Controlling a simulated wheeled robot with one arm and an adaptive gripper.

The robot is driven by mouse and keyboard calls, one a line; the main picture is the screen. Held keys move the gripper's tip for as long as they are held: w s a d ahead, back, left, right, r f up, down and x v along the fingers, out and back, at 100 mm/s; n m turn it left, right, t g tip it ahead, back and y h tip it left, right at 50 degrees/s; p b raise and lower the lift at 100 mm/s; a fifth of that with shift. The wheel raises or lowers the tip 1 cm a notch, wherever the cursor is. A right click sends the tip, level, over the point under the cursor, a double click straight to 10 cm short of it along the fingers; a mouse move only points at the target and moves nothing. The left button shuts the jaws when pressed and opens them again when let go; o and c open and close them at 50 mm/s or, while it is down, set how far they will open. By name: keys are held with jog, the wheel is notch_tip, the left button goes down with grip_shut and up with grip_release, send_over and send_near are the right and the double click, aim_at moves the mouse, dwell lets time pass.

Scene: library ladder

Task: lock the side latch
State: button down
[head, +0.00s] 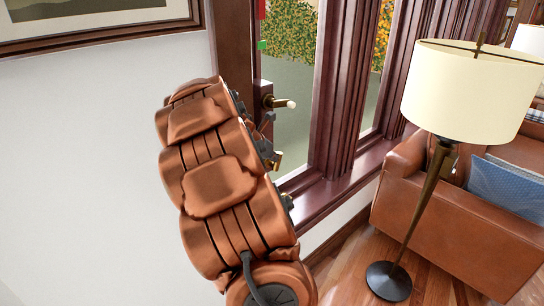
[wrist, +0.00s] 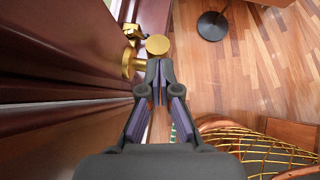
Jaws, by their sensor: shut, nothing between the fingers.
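In the wrist view a brass fitting, seemingly the side latch (wrist: 130,62), is mounted on the dark red wooden frame. Its round knob (wrist: 157,44) stands out over the floor. My gripper (wrist: 160,68) is shut and empty, with its fingertips just below the knob in the picture. I cannot tell whether they touch it. A brass handle (head: 280,102) with a pale end shows on the frame, and a small brass piece (head: 277,159) shows lower down beside my arm. I cannot tell whether the latch is locked.
The wooden window frame (head: 336,90) and its sill (head: 335,195) lie close beside my arm. A floor lamp (head: 409,220) and a brown leather sofa (head: 455,225) stand to the right. Wooden floor is clear between them and the wall. A gold wire basket-like thing (wrist: 265,150) is at lower right.

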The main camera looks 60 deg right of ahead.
jog(key=v, duration=1.3)
jog(key=shift+s+d+r+b, duration=0.2)
jog(key=shift+d+r+b, duration=0.1)
jog(key=shift+b, duration=0.05)
jog(key=a+f+m+h+b, duration=0.2)
jog(key=f+m+h+b, duration=0.1)
jog(key=m, duration=0.6)
jog(key=w+a+f+m+h+b, duration=0.1)
jog(key=a+f+m+h+b, duration=0.1)
jog(key=m+b, duration=0.4)
jog(key=shift+a+f+m+h, duration=0.45)
jog(key=shift+f+m, duration=0.7)
jog(key=shift+m, duration=0.65)
jog(key=shift+w, duration=0.1)
